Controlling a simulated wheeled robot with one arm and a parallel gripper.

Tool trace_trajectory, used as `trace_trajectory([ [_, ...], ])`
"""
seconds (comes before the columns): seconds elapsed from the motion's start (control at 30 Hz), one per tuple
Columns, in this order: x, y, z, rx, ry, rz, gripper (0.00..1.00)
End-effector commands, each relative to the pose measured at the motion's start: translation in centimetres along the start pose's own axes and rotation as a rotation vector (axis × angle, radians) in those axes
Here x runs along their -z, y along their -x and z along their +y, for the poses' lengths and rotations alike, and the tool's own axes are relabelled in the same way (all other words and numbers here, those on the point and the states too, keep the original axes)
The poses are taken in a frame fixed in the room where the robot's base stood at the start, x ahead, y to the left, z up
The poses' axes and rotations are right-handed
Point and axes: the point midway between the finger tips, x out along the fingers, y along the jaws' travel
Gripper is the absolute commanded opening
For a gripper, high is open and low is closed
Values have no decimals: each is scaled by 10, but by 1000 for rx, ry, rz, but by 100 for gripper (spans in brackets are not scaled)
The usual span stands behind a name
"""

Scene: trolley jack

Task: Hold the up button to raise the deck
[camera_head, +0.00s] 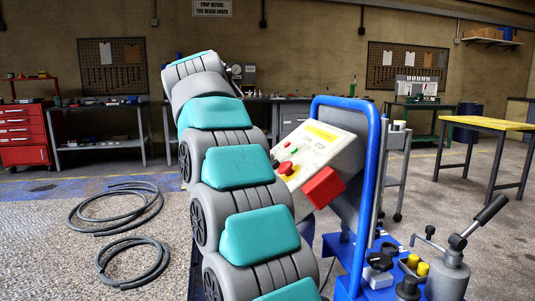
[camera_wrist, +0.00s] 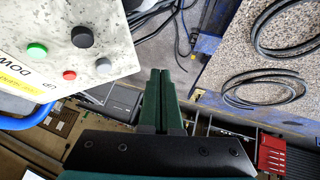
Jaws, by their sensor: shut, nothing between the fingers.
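A pale, worn control panel (camera_head: 318,152) stands on a blue-framed unit right of my arm in the head view. It also fills the upper left of the wrist view (camera_wrist: 60,22), upside down. My arm hides the gripper in the head view.
A blue tubular handle (camera_head: 375,150) and a red box (camera_head: 323,188) flank the panel. A pump lever (camera_head: 490,210) rises at right. Hoses (camera_head: 115,210) lie on a speckled surface (camera_head: 45,225) at left. A red cabinet (camera_head: 22,135) and benches stand behind.

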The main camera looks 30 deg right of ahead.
Motion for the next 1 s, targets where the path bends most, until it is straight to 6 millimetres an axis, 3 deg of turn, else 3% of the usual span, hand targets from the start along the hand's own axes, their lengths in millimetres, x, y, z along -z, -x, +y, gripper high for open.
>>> trace_trajectory([
  [0.03,16,1,2,-11,-31,26,0],
  [0.2,54,8,17,-51,-142,109,0],
  [0.4,78,14,33,-86,-270,188,0],
  [1.0,83,19,46,-106,-372,241,0],
])
